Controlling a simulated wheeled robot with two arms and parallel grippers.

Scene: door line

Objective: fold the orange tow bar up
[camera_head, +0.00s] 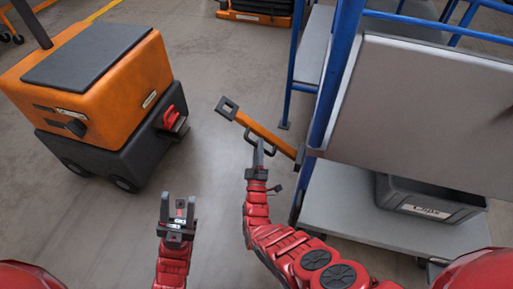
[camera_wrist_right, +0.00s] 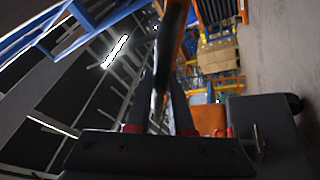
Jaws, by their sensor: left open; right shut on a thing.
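The orange tow bar (camera_head: 262,130) sticks out from the lower corner of the blue-framed cart (camera_head: 317,120), with a dark square eye (camera_head: 228,108) at its free end. A dark grab handle (camera_head: 259,143) sits along its side. My right gripper (camera_head: 259,152) is shut on this handle. In the right wrist view the bar (camera_wrist_right: 172,45) runs close up between the fingers (camera_wrist_right: 160,100), and the grip itself is partly hidden. My left gripper (camera_head: 178,208) is open and empty above the floor, left of the bar and apart from it.
An orange and black tug (camera_head: 115,75) with a red hitch (camera_head: 172,116) stands at the left. The cart carries a grey panel (camera_head: 430,110) and a grey bin (camera_head: 425,200) on its lower deck. Bare floor (camera_head: 215,70) lies between tug and cart.

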